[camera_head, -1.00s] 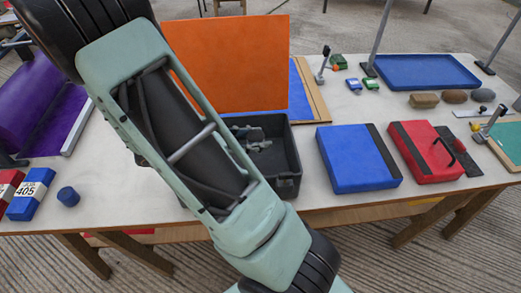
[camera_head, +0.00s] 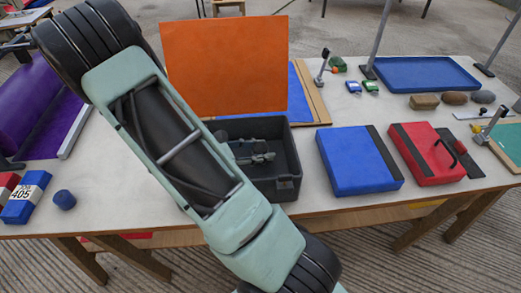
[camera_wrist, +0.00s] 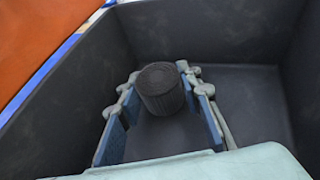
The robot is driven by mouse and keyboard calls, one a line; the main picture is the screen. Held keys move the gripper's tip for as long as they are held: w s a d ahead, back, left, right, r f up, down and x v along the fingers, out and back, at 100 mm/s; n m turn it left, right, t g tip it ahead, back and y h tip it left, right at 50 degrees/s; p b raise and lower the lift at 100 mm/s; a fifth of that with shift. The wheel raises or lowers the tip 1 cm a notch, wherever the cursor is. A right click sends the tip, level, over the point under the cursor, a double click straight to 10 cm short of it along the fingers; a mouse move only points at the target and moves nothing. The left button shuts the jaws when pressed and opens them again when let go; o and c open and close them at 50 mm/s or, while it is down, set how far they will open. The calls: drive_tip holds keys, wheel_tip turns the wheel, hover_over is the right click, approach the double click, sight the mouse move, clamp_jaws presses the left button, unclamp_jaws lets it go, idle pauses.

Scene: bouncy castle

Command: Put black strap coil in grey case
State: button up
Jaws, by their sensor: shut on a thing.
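The grey case (camera_head: 287,188) is an open dark box on the table, right of my arm in the head view. Its dark walls (camera_wrist: 225,28) surround my gripper in the wrist view. The black strap coil (camera_wrist: 162,88) is a short ribbed dark cylinder between my gripper's fingertips (camera_wrist: 160,78). My gripper is shut on it, inside the case's walls and over its floor. In the head view my gripper (camera_head: 252,152) shows small within the case. I cannot make out the coil there, nor tell whether its underside touches the floor.
An orange panel (camera_head: 225,65) stands behind the case. A blue flat case (camera_head: 355,162) and a red one (camera_head: 430,150) lie to its right. A small blue cylinder (camera_head: 65,199) and a blue block (camera_head: 28,195) lie at left. A blue tray (camera_head: 425,72) is at back right.

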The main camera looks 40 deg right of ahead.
sight(253, 151)
drive_tip(key=shift+s+f, duration=0.1)
drive_tip(key=shift+f, duration=0.4)
drive_tip(key=o, duration=1.2)
drive_tip(key=shift+s+f+b, duration=0.15)
drive_tip(key=shift+b, duration=0.15)
drive_tip(key=shift+a, duration=0.1)
drive_tip(key=shift+r, duration=0.25)
drive_tip(key=v, duration=0.4)
drive_tip(key=r+p+v, duration=0.1)
drive_tip(key=v, duration=0.3)
drive_tip(key=shift+d+p, duration=0.25)
drive_tip(key=shift+p, duration=0.05)
